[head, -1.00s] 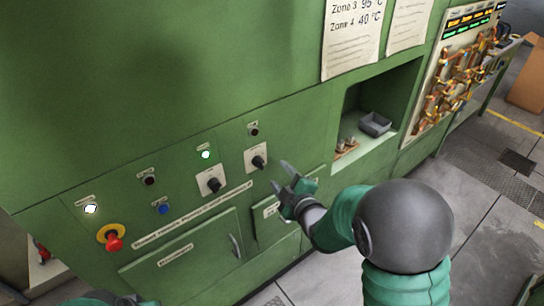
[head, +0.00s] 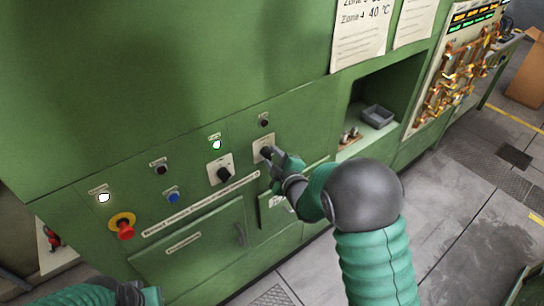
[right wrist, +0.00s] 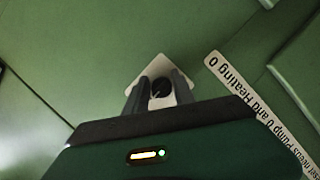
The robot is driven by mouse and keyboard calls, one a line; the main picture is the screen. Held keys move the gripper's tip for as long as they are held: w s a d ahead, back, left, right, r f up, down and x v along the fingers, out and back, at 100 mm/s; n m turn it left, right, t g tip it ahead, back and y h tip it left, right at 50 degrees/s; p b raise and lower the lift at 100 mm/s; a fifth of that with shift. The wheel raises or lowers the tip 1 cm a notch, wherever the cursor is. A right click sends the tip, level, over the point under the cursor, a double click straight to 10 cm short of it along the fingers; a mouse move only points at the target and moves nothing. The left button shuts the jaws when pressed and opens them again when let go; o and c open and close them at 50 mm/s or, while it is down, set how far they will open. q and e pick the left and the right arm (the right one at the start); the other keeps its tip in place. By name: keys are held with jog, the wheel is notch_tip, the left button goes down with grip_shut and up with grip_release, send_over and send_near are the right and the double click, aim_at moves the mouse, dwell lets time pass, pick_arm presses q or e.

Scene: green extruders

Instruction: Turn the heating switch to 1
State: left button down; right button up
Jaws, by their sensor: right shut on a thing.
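The right-hand rotary switch (head: 261,148), a black knob on a pale square plate, sits on the green panel. Its lettering is too small to read. My right gripper (head: 272,157) is at this switch and partly hides it. In the right wrist view the two fingers stand on either side of the black knob (right wrist: 161,87), shut on it. The plate looks like a diamond there. A second rotary switch (head: 222,172) is to its left, untouched. My left gripper (head: 140,294) shows only partly at the bottom edge, and its fingers cannot be made out.
A printed label strip (head: 200,206) runs below the switches. An open recess with a grey tray (head: 377,115) is to the right.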

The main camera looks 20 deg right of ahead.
jog(key=shift+a+r+y, duration=0.15)
jog(key=shift+a+r, duration=0.1)
jog(key=shift+a, duration=0.25)
jog(key=shift+a+r+y, duration=0.15)
jog(key=shift+a+r, duration=0.1)
jog(key=shift+a, duration=0.2)
grip_shut()
pick_arm(q)
jog(key=shift+s+a, duration=0.1)
pick_arm(e)
jog(key=shift+d, duration=0.35)
